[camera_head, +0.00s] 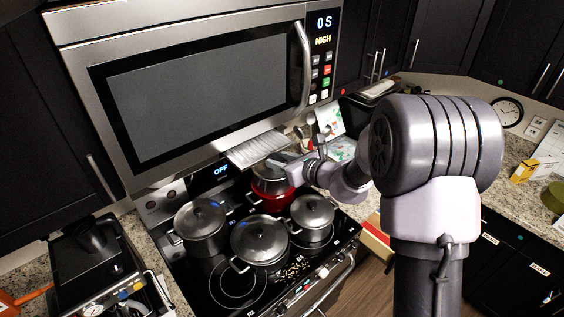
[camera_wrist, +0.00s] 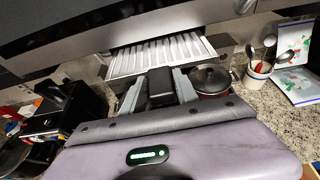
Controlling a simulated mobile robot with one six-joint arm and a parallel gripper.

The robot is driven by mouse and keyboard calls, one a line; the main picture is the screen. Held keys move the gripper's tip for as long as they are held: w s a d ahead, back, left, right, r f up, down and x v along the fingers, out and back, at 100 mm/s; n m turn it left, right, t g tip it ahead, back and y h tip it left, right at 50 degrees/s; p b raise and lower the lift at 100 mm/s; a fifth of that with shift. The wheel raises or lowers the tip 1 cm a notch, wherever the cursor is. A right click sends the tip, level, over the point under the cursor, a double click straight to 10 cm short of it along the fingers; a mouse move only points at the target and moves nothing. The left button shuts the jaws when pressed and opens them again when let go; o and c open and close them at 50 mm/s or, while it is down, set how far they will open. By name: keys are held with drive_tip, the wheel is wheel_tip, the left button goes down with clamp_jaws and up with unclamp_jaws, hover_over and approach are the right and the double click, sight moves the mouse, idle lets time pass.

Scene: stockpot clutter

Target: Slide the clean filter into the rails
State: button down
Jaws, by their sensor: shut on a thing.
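The clean filter (camera_head: 258,149) is a pale, slatted metal panel at the lower front edge of the microwave (camera_head: 200,85). It also shows in the wrist view (camera_wrist: 160,52), its far edge close under the microwave's underside. My gripper (camera_head: 283,163) is shut on the filter's near edge and holds it above the stove; it also shows in the wrist view (camera_wrist: 160,85). The rails are hidden under the microwave. I cannot tell whether the filter's far edge is inside them.
Several lidded pots stand on the stove below, among them a grey pot (camera_head: 201,225) and a red pot (camera_head: 268,192) under the gripper. A utensil crock (camera_wrist: 257,72) stands right of the filter in the wrist view. An espresso machine (camera_head: 95,265) sits at left.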

sight(255, 144)
drive_tip(key=shift+w+a, duration=0.15)
drive_tip(key=shift+w, duration=0.05)
drive_tip(key=shift+w+a, duration=0.15)
drive_tip(key=shift+w, duration=0.1)
drive_tip(key=shift+w+a+p, duration=0.15)
drive_tip(key=shift+w+a, duration=0.75)
drive_tip(key=shift+w, duration=0.3)
drive_tip(key=shift+w+a+p, duration=0.15)
drive_tip(key=shift+w+a, duration=0.7)
drive_tip(key=shift+w, duration=0.4)
drive_tip(key=shift+w+a+p, duration=0.15)
drive_tip(key=shift+w+a, duration=0.75)
drive_tip(key=shift+w, duration=0.3)
drive_tip(key=c, duration=0.8)
unclamp_jaws()
drive_tip(key=shift+c, duration=0.2)
